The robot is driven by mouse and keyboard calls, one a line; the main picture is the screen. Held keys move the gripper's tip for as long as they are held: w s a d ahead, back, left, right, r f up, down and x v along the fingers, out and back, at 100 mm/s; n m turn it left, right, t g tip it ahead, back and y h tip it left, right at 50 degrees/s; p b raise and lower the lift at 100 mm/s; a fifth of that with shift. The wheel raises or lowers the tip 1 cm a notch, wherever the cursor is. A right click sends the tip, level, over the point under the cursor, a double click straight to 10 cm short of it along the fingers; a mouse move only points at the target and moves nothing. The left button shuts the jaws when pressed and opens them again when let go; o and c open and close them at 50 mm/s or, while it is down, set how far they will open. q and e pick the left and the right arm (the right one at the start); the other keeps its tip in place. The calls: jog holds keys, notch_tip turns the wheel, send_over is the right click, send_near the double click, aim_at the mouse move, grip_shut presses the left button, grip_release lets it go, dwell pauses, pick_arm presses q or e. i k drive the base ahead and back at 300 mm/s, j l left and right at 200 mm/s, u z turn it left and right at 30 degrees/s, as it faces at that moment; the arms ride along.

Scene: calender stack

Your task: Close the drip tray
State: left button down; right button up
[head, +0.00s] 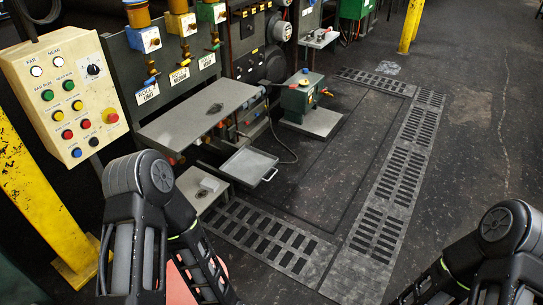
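The drip tray (247,162) is a shallow light-grey tray low on the machine's front, just below and to the right of a grey shelf. It sticks out from the machine, and a loop handle (270,174) is on its right side. Its far end is partly hidden by the shelf and machine parts. My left arm stands at the lower left and my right arm at the lower right, both apart from the tray. Neither gripper shows; both arms run out of the bottom of the picture.
A grey shelf (196,112) juts out above the tray. A small grey plate (201,193) lies to its lower left. A green unit on a base plate (310,121) stands beyond it. A control panel (67,94) and yellow post (35,190) are left. Floor right of the tray is clear, edged by grates (265,233).

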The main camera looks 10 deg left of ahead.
aim_at(249, 166)
jog(key=i, duration=0.5)
jog(key=i+l+u, duration=0.15)
jog(key=i, duration=0.35)
jog(key=i+l, duration=0.1)
jog(key=i, duration=0.4)
jog(key=i+l+u, duration=0.1)
jog(key=i, duration=0.4)
jog(key=i+l+u, duration=0.1)
jog(key=i, duration=0.35)
jog(key=i+l, duration=0.25)
jog(key=i, duration=0.25)
jog(key=i+l+u, duration=0.1)
jog(key=i, duration=0.4)
jog(key=l, duration=0.1)
